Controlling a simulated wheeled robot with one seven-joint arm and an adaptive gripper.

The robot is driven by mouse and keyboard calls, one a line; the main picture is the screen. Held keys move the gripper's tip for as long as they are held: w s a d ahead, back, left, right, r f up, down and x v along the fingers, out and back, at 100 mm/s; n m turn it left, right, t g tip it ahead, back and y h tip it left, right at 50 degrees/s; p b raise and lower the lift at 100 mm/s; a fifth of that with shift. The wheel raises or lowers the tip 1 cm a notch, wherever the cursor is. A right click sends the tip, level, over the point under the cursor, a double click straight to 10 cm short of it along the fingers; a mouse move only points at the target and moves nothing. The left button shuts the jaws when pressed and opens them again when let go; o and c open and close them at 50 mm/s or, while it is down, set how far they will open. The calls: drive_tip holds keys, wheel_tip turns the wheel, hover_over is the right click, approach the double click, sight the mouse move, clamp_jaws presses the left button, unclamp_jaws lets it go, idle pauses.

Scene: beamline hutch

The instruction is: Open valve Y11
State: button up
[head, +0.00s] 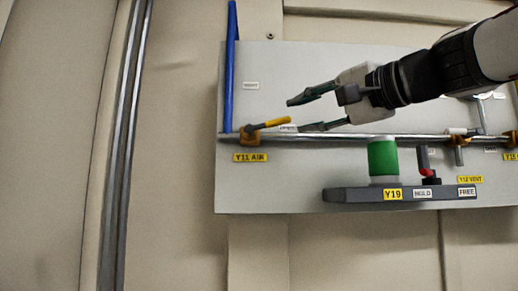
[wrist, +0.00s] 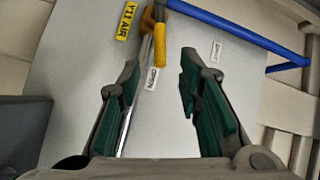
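Valve Y11 (head: 249,134) sits at the left end of the metal pipe, above its yellow "Y11 AIR" label (head: 250,157). Its yellow lever (head: 270,124) points right and slightly up, at a small angle from the pipe. In the wrist view the lever (wrist: 160,45) ends near the OPEN label (wrist: 151,78), away from the SHUT label (wrist: 217,50). My gripper (head: 296,114) is open and empty, just right of the lever's tip. In the wrist view the lever's end shows ahead, between the fingertips; whether it is within their reach I cannot tell.
A blue pipe (head: 231,70) rises from the valve.

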sight(288, 120)
drive_tip(key=p+x, duration=0.1)
drive_tip(key=x, duration=0.5)
drive_tip(key=shift+w+a, duration=0.15)
drive_tip(key=shift+w, duration=0.05)
clamp_jaws()
